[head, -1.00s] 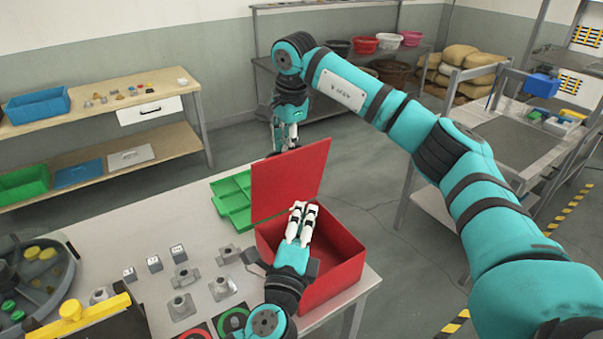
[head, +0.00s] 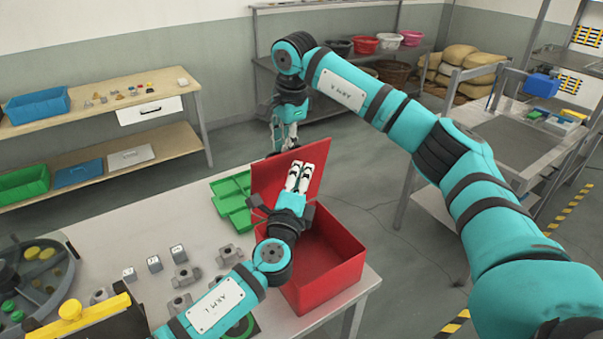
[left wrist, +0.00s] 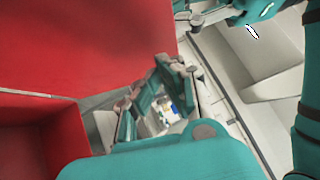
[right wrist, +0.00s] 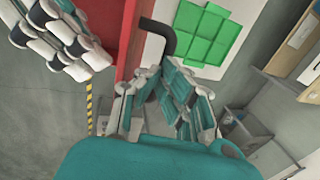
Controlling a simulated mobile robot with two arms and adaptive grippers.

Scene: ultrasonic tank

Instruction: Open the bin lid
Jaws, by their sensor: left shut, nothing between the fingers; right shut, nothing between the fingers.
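The red bin (head: 325,265) stands at the table's right end. Its red lid (head: 318,160) is raised, standing steeply at the bin's far-left side. My left gripper (head: 300,168) is shut and empty, in front of the lid's inner face; whether it touches the lid I cannot tell. The left wrist view shows the lid (left wrist: 85,40) and bin wall (left wrist: 45,140) beside the fingers (left wrist: 155,85). My right gripper (head: 282,145) is shut and empty, beyond the lid. In the right wrist view, a dark bent bar (right wrist: 160,35) sits by the red lid (right wrist: 128,40).
A green tray (head: 230,200) lies behind the bin. Several grey metal parts (head: 185,278) and a round grey tray (head: 35,285) are on the table to the left. Open floor lies right of the bin.

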